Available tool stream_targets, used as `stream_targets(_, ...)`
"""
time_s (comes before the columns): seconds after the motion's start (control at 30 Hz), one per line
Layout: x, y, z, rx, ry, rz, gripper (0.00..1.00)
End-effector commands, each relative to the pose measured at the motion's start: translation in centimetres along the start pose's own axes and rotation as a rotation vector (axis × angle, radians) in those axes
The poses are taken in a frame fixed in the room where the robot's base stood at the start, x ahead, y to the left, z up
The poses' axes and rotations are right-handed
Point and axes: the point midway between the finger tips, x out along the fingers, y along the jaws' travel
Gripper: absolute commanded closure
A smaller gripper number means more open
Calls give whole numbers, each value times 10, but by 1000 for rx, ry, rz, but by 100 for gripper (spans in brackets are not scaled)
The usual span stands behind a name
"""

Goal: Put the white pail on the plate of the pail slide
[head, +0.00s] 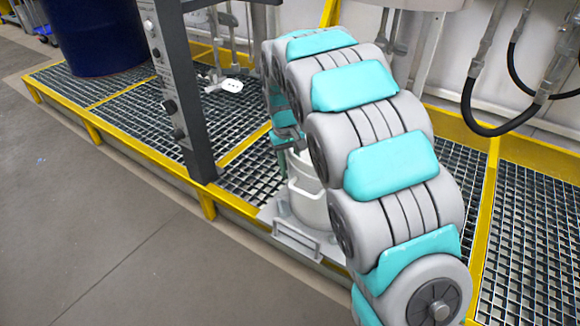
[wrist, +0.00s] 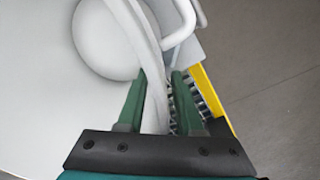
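The white pail (head: 309,203) stands upright at the front edge of the grating, partly hidden behind my arm. It appears to rest on the light grey plate of the pail slide (head: 267,214), whose front carries a handle frame (head: 297,243); its contact with the plate is mostly hidden. My gripper (head: 291,137) is at the top of the pail. In the wrist view, the green fingers of my gripper (wrist: 160,75) straddle a white curved strip of the pail (wrist: 152,95), its rim or bail. A gap shows between the strip and the right finger.
A grey post (head: 187,95) with controls stands left of the pail. A blue drum (head: 100,35) stands on the grating at the far left. Yellow edging (head: 207,203) borders the raised grating. Black hoses (head: 490,125) hang at right. The front floor is clear.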

Motion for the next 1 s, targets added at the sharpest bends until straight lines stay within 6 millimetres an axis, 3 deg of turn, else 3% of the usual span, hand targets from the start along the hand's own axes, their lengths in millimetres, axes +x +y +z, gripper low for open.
stream_targets(0.23, -16, 0, 0, 0, 2, 0, 65)
stream_targets(0.7, -105, 0, 0, 0, 2, 0, 65)
stream_targets(1.0, -123, 0, 0, 0, 1, 0, 65)
